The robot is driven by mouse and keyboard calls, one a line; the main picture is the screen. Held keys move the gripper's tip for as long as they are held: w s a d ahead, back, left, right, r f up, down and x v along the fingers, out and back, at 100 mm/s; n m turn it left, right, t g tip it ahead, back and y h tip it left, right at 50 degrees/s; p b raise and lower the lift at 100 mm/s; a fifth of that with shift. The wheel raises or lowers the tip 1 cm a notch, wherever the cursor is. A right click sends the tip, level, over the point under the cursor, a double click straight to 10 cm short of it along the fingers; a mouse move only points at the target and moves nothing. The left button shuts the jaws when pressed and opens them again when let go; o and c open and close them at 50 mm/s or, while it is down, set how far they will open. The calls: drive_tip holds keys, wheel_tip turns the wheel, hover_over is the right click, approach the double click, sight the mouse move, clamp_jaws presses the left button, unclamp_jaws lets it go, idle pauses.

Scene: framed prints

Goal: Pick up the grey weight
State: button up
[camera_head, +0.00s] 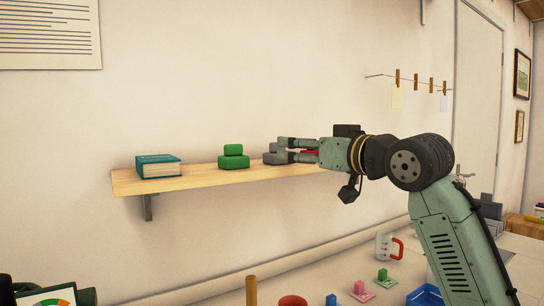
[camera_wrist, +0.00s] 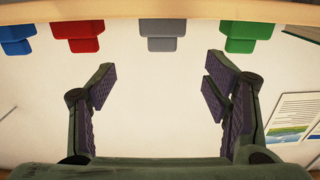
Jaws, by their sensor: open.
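The grey weight (camera_head: 271,158) stands on the wall shelf (camera_head: 215,178), just right of the green weight (camera_head: 233,157). My gripper (camera_head: 284,149) is at the shelf and partly covers the grey weight's right side. In the wrist view, which looks upside down, the grey weight (camera_wrist: 162,35) is at top centre, beyond the fingertips. My gripper (camera_wrist: 160,78) is open there with nothing between its fingers. Contact with the weight is not visible.
A red weight (camera_wrist: 78,36) and a blue weight (camera_wrist: 16,38) stand along the same shelf, mostly hidden by my arm in the head view. The green weight (camera_wrist: 247,37) is on the grey one's other side. A teal book (camera_head: 158,166) lies at the shelf's left end.

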drive_tip(key=p+x, duration=0.3)
drive_tip(key=x, duration=0.5)
drive_tip(key=shift+w+a, duration=0.15)
drive_tip(key=shift+a, duration=0.2)
drive_tip(key=shift+w+a, duration=0.25)
drive_tip(key=shift+w, duration=0.2)
drive_tip(key=shift+c, duration=0.6)
clamp_jaws()
